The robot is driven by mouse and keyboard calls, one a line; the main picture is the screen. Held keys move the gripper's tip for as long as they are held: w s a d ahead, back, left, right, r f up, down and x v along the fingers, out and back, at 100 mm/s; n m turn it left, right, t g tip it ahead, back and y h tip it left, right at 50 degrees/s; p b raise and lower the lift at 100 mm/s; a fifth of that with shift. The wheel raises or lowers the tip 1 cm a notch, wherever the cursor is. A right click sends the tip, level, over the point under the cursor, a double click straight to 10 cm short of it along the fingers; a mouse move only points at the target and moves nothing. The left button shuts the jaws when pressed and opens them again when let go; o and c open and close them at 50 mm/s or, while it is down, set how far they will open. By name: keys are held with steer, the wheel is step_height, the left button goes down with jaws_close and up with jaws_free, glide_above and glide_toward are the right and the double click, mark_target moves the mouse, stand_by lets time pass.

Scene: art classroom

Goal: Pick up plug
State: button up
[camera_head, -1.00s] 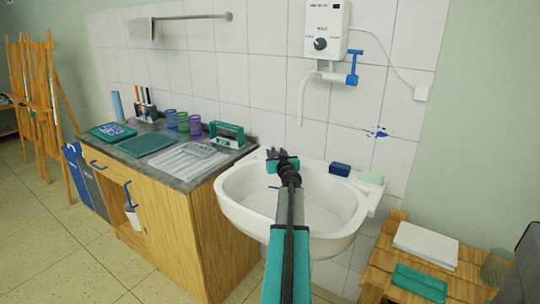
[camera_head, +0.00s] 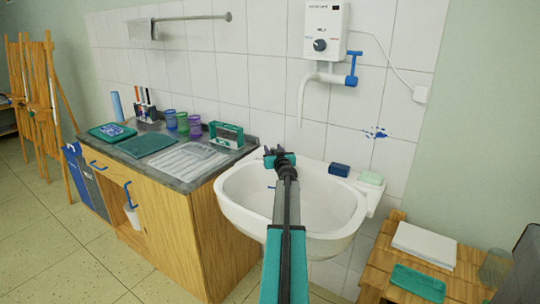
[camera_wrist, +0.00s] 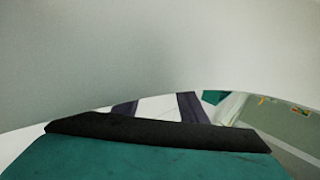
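I cannot make out the plug for certain in either view. A small dark blue mark (camera_head: 271,187) shows on the left inner side of the white sink (camera_head: 345,232), too small to identify. My gripper (camera_head: 272,151) is over the back left rim of the sink in the head view, and my arm hides part of the basin. In the wrist view, the two dark fingers of my gripper (camera_wrist: 160,105) stand apart with only a white surface visible between them. A large pale surface fills the upper part of that view.
A dark blue block (camera_head: 339,169) and a pale green soap-like block (camera_head: 371,178) sit on the sink's back right rim. A faucet spout (camera_head: 302,100) hangs above the basin. The counter (camera_head: 180,180) on the left holds trays, cups and a teal-framed device (camera_head: 226,134).

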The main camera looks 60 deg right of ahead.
steer(key=shift+w+d, duration=0.3)
steer(key=shift+d, duration=0.05)
stand_by(0.4)
jaws_close()
